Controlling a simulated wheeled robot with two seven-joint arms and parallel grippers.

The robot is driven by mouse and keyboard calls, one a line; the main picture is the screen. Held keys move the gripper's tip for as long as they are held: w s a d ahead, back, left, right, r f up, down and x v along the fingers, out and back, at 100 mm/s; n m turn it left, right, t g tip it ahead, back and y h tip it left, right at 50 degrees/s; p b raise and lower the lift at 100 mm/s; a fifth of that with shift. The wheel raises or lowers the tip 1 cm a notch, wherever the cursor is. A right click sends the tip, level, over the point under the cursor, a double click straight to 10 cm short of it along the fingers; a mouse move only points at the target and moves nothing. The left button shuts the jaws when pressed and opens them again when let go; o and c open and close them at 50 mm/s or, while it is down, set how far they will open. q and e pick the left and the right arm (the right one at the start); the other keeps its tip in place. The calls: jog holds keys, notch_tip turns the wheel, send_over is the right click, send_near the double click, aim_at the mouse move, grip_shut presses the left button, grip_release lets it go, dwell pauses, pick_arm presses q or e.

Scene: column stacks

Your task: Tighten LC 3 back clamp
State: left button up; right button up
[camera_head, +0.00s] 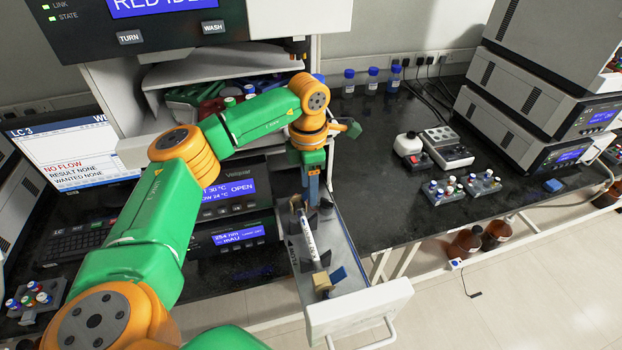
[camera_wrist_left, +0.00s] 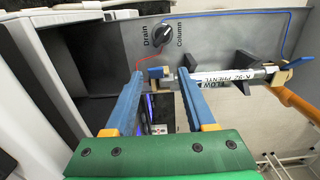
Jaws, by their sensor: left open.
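The LC 3 drawer (camera_head: 340,262) is pulled out and holds a white labelled column (camera_head: 308,236), also in the left wrist view (camera_wrist_left: 228,77). At the column's front end is a tan clamp block (camera_head: 322,283) with a blue lever standing out to the side. My left gripper (camera_head: 311,198) points down at the column's back end and largely hides the back clamp in the head view. In the left wrist view, my left gripper (camera_wrist_left: 160,74) is open, with a tan clamp piece (camera_wrist_left: 158,72) between its blue fingertips. Contact is unclear. My right gripper is not in view.
A Drain/Column knob (camera_wrist_left: 164,34) with a red tube sits on the panel close beyond the fingertips. The LC 3 monitor (camera_head: 72,152) reads NO FLOW. Vial racks (camera_head: 443,190) and a small mixer stand on the black bench right of the drawer.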

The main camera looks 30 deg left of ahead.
aim_at(304, 197)
pick_arm(q)
jog(key=shift+w+f, duration=0.25)
jog(key=shift+f, duration=0.1)
jog(key=shift+w+f, duration=0.2)
jog(key=shift+w, duration=0.25)
jog(key=shift+s+d+r, duration=0.1)
jog(key=shift+s, duration=0.1)
grip_shut()
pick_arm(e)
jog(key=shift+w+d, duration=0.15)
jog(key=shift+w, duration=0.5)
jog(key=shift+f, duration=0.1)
